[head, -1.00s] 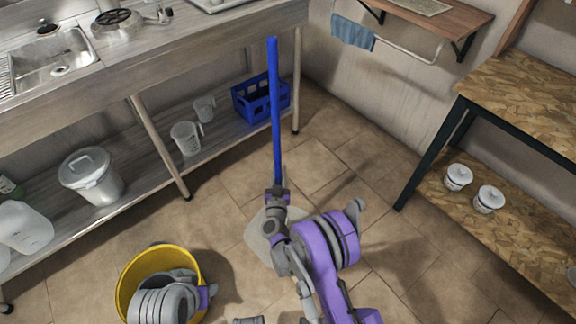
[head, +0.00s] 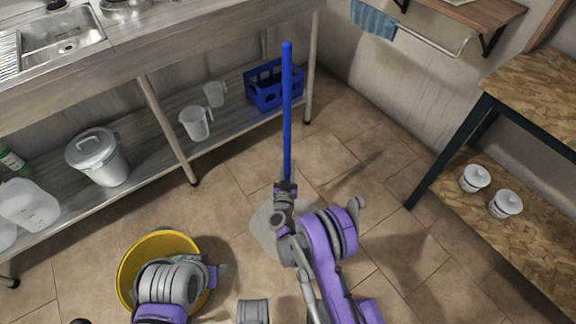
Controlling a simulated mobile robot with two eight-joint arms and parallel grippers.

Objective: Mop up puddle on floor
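A blue mop handle (head: 287,110) stands nearly upright. My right gripper (head: 286,190) is shut around its lower visible part; the mop's lower end is hidden behind my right arm. A pale grey puddle (head: 262,226) lies on the tiled floor, partly covered by the same arm. A yellow bucket (head: 127,263) stands on the floor at the lower left. My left arm reaches across the bucket and hides most of its inside. My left gripper (head: 218,273) is near the bucket's right rim, and its fingers are too hidden to tell open from shut.
A wooden shelf unit (head: 535,90) stands right. Tiled floor between is clear.

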